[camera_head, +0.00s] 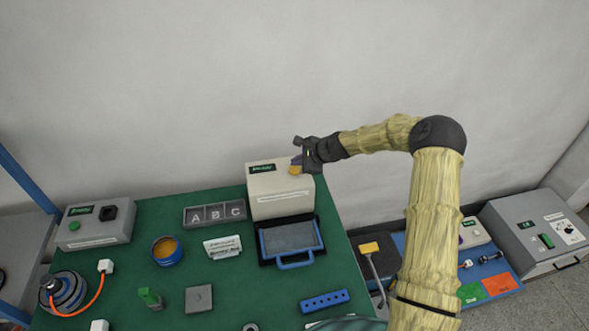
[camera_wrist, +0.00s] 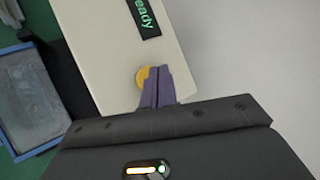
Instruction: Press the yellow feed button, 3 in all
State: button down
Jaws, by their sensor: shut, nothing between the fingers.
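The yellow feed button (camera_head: 295,170) sits on top of the cream feeder box (camera_head: 280,200), near its right side. In the wrist view the button (camera_wrist: 142,77) is partly hidden behind my gripper's fingers. My gripper (camera_head: 297,160) is shut and empty, with its purple fingertips (camera_wrist: 157,72) over or at the button's edge. I cannot tell whether the tips touch it. A small dark display with green text (camera_wrist: 144,17) on the box reads "Ready" in part.
A blue-handled grey tray (camera_head: 290,238) stands in front of the box. A grey A-B-C bin (camera_head: 214,214), a blue tub (camera_head: 166,251) and a white card (camera_head: 222,247) lie to its left on the green mat (camera_head: 250,285). A wall is behind.

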aim_at(297, 170)
dwell(0.6)
jog(key=shift+f+b, duration=0.35)
jog(key=shift+f, duration=0.1)
jog(key=shift+f+b, duration=0.4)
jog(key=shift+f, duration=0.1)
dwell(0.7)
jog(key=shift+r, duration=0.15)
jog(key=shift+r+p, duration=0.6)
jog(key=shift+r, duration=0.2)
jog(key=shift+r, duration=0.1)
jog(key=shift+r+p, duration=1.65)
jog(key=shift+r, duration=0.8)
